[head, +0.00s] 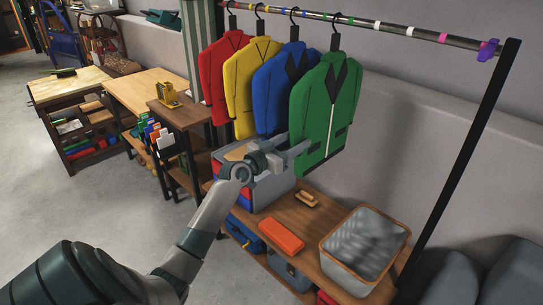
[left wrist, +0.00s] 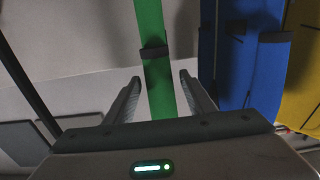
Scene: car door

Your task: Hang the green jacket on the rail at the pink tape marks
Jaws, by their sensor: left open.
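The green jacket (head: 325,108) hangs from a dark hanger on the rail (head: 400,31), the rightmost of the jackets. My left gripper (head: 297,152) is open beside the lower left part of the green jacket. My right gripper is out of view.
Blue (head: 281,90), yellow (head: 250,85) and red (head: 221,75) jackets hang to the left. A purple clip (head: 488,49) sits near the rail's right end, by a black post (head: 465,160). Below, a wooden bench (head: 300,217) bears a grey bin (head: 365,245) and an orange box (head: 281,235).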

